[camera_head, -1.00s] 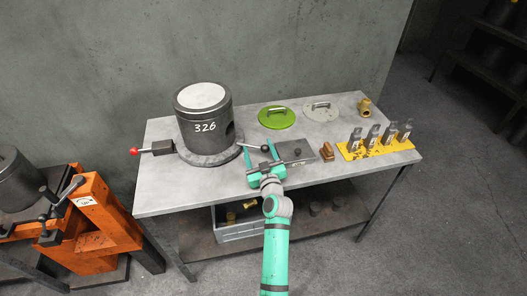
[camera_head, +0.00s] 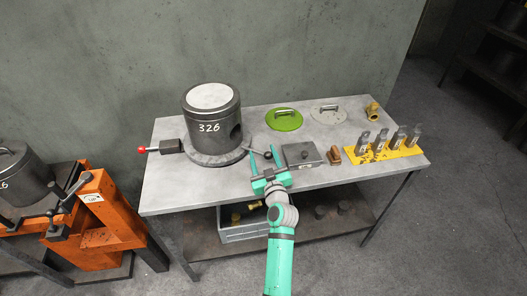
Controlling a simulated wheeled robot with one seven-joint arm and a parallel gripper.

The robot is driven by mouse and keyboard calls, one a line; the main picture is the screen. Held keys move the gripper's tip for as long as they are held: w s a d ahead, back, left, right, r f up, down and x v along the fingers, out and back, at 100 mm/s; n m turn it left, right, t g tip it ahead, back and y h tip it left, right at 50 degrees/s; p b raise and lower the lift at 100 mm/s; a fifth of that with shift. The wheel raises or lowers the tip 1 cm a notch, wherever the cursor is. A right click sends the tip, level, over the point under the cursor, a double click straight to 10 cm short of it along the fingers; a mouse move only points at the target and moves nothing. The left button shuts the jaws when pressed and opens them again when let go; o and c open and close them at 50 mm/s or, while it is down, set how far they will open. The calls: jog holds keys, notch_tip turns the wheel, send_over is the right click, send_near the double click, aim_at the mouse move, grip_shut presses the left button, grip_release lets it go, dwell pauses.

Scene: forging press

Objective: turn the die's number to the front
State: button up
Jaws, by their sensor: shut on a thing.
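The dark cylindrical die (camera_head: 190,122) has a pale top and stands on a round turntable (camera_head: 214,160) at the left of the table. A turning lever with a black knob (camera_head: 268,154) reaches out to the right from the turntable. My teal gripper (camera_head: 266,164) is at the lever's knob end, its fingers on either side, shut on the lever. The exact contact is too small to see.
A red-knobbed pin block (camera_head: 168,146) sits left of the turntable. A grey plate (camera_head: 302,156) and a brown block (camera_head: 334,155) lie right of my gripper. Green (camera_head: 284,119) and grey lids (camera_head: 328,115) lie behind, and a yellow rack (camera_head: 397,150) stands at the right.

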jog(key=v, duration=0.8)
jog(key=shift+s+d, duration=0.15)
jog(key=shift+d, duration=0.25)
